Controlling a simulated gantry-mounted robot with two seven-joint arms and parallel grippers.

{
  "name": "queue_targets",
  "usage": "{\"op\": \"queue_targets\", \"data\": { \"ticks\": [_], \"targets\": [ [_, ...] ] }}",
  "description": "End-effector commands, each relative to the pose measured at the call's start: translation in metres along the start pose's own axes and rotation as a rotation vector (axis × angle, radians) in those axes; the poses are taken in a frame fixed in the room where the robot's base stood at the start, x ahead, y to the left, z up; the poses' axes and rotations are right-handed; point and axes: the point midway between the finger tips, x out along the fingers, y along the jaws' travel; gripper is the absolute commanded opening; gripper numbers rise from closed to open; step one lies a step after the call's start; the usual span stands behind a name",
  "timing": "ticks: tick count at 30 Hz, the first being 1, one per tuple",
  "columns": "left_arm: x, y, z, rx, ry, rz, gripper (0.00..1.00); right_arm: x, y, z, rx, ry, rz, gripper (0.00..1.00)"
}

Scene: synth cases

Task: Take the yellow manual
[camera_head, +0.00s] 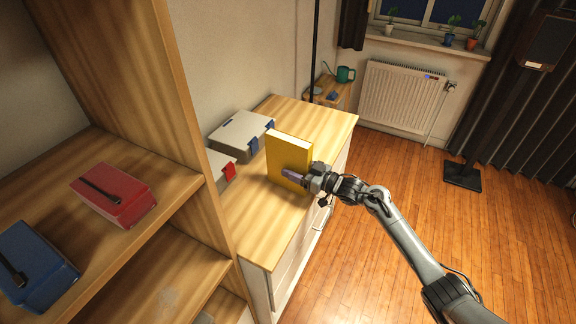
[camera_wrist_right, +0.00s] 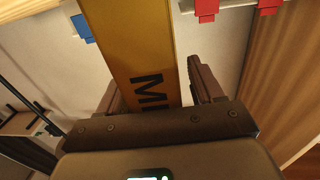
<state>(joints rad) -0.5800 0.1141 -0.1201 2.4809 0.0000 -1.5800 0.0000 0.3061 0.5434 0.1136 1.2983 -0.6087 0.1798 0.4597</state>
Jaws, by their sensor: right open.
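The yellow manual (camera_head: 287,157) stands upright on the wooden top of a white dresser (camera_head: 262,222). My right gripper (camera_head: 291,177) is at the manual's near side, low down. In the right wrist view the yellow manual (camera_wrist_right: 146,55), with dark letters on its spine, runs between the two fingers of my right gripper (camera_wrist_right: 152,90). The fingers are apart, one on each side of it, with a visible gap at the right finger. Whether the left finger touches it is unclear. My left gripper is not in view.
Grey cases with blue latches (camera_head: 241,131) and red latches (camera_head: 221,166) lie behind the manual. A shelf unit (camera_head: 185,100) at the left holds a red case (camera_head: 113,194) and a blue case (camera_head: 35,266). The dresser top is clear right of the manual.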

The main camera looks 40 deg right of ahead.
Motion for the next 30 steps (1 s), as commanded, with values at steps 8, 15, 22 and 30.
{"op": "queue_targets", "data": {
  "ticks": [8, 15, 22, 30],
  "targets": [
    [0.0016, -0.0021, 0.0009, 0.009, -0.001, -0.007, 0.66, 0.0066, -0.0001, -0.0001, 0.0, -0.001, 0.0, 0.66],
    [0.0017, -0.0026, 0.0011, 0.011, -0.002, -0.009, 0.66, 0.0064, 0.0, -0.0002, 0.0, 0.0, 0.0, 0.4],
    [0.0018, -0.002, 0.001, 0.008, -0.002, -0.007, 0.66, 0.0063, 0.0, -0.0001, 0.0, 0.0, 0.0, 0.05],
    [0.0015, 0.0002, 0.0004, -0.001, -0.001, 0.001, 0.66, 0.0065, 0.0005, -0.0028, -0.002, 0.005, 0.0, 0.0]
  ]
}}
